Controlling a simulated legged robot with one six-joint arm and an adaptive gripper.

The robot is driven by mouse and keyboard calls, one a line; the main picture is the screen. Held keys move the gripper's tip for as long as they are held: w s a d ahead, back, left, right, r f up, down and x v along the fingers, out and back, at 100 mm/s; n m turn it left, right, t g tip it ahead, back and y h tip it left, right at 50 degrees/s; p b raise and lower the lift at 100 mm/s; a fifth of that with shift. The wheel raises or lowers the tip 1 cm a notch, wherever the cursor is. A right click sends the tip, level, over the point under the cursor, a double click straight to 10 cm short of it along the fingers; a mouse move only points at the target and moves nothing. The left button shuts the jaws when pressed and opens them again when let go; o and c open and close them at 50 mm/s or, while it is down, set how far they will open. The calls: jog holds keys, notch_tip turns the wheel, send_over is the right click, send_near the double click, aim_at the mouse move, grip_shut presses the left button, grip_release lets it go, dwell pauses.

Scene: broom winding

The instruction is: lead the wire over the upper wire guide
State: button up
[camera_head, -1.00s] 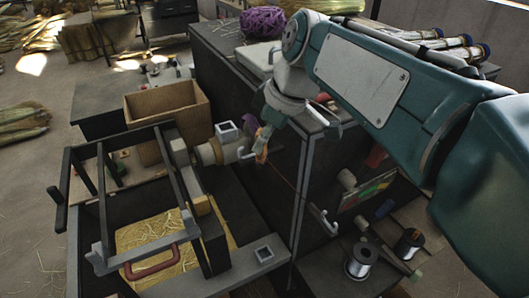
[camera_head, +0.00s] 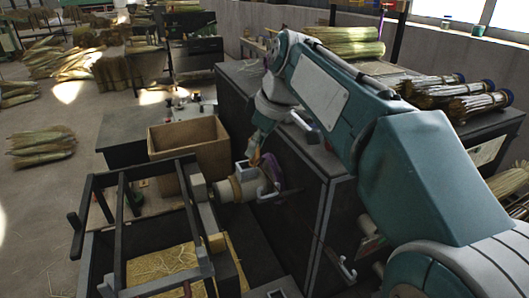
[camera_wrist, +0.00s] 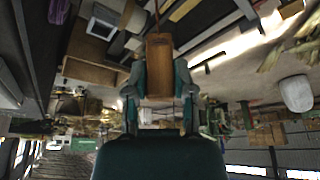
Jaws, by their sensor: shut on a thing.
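My gripper (camera_head: 254,150) is at the end of my extended arm, above and behind the machine's round light spindle (camera_head: 230,188). In the wrist view my gripper (camera_wrist: 158,88) is shut on a brown wooden block (camera_wrist: 159,62), which hangs between its fingers. A thin wire (camera_wrist: 157,14) shows beyond the block. The upper wire guide (camera_head: 270,193), a pale bent hook, is just below my gripper near the spindle. The lower guide (camera_head: 347,269) sits at the lower right. A thin reddish wire (camera_head: 318,246) runs near it; its upper course is hard to see.
A dark cabinet (camera_head: 290,195) stands beside the guides. A cardboard box (camera_head: 190,143) and a black frame (camera_head: 130,215) over a straw-filled tray (camera_head: 165,265) are at the left. Broom bundles (camera_head: 470,100) lie on the cabinet behind my arm.

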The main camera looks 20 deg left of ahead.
jog(key=w+a+f, duration=0.2)
jog(key=a+f, duration=0.1)
jog(key=f, duration=0.4)
jog(key=shift+w+a, duration=0.2)
dwell(0.5)
